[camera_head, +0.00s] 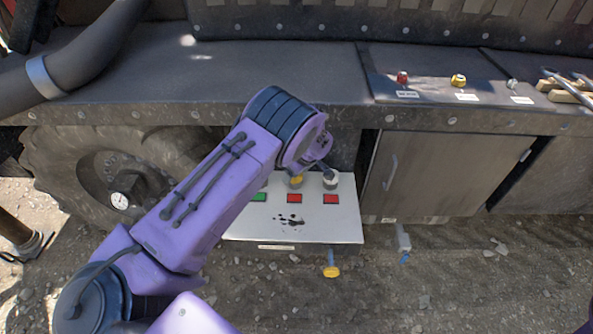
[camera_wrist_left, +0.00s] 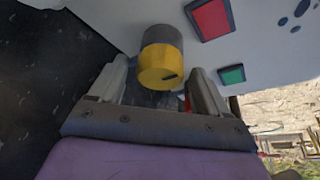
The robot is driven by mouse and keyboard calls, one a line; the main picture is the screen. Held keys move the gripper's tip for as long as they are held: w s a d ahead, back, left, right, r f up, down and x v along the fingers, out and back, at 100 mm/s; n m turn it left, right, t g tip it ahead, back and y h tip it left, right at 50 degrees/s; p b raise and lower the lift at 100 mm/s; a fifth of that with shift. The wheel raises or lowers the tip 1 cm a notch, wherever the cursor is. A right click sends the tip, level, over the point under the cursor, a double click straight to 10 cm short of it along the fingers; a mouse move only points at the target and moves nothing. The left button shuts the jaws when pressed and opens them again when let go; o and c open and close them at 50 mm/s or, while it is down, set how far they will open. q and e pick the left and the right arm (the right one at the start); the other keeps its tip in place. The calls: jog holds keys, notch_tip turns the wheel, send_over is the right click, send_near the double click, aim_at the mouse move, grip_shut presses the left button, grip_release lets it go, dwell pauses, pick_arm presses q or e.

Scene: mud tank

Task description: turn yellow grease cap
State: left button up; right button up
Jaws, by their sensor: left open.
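A yellow cap (camera_wrist_left: 160,66) on a dark grey cylinder stands out from the pale panel in the left wrist view. In the head view the yellow cap (camera_head: 296,181) is partly hidden behind my left wrist. My left gripper (camera_wrist_left: 158,80) is open, with one finger on each side of the cap; I cannot tell whether either touches it. In the head view the wrist covers most of that gripper. My right gripper is not in view.
The white panel (camera_head: 300,222) carries green and red squares and a light-topped knob (camera_head: 330,180). Another yellow knob (camera_head: 331,271) hangs below it. Red (camera_head: 402,78) and yellow (camera_head: 458,80) knobs stand on the ledge. A cabinet door (camera_head: 450,175) is at right; a large tyre (camera_head: 85,170) is at left.

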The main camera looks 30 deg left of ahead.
pick_arm(q)
jog(key=c, duration=1)
jog(key=shift+c, duration=0.2)
